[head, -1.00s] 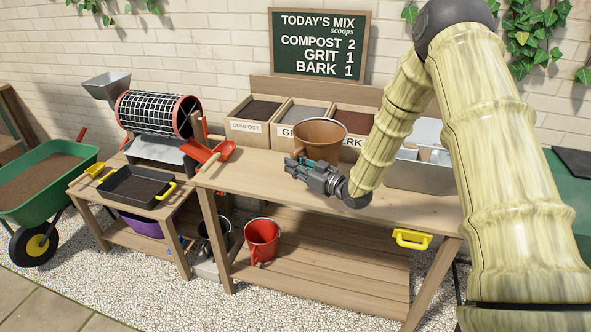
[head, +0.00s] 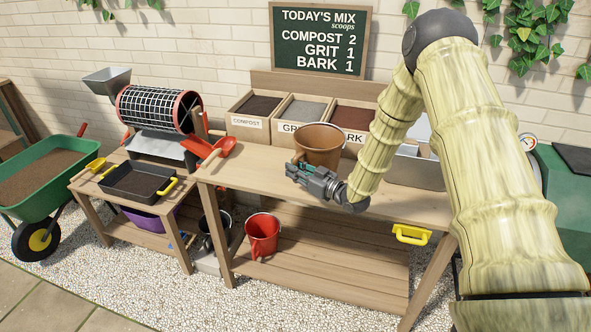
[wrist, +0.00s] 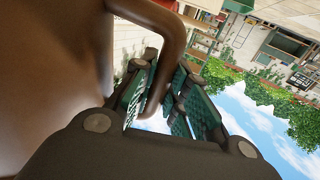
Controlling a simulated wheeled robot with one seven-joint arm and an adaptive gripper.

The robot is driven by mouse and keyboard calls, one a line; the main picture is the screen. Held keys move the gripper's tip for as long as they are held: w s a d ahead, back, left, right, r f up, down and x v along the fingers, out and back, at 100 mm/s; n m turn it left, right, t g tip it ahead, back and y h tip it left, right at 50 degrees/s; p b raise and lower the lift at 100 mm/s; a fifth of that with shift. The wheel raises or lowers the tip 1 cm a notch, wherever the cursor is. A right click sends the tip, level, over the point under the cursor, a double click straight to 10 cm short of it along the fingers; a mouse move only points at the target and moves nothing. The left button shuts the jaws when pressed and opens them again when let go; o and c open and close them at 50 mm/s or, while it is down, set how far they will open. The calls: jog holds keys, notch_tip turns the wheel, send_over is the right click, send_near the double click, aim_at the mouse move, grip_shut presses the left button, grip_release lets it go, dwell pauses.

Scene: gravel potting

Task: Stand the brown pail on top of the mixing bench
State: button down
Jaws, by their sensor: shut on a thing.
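The brown pail (head: 318,147) is upright over the mixing bench (head: 262,182), in front of the labelled bins. My gripper (head: 303,171) is at the pail's near side, shut on its handle. In the wrist view the brown handle (wrist: 172,45) passes between the green-padded fingers (wrist: 165,105), and the pail's wall (wrist: 50,80) fills the left. The pail's base is partly hidden by my gripper, so I cannot tell whether it touches the bench top.
Bins of compost (head: 250,124), grit (head: 294,132) and bark (head: 350,138) line the bench's back. A red pail (head: 262,236) stands on the lower shelf. A metal tub (head: 415,172) is at the right.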

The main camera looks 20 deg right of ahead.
jog(key=c, duration=1.6)
grip_release()
jog(key=shift+o, duration=0.9)
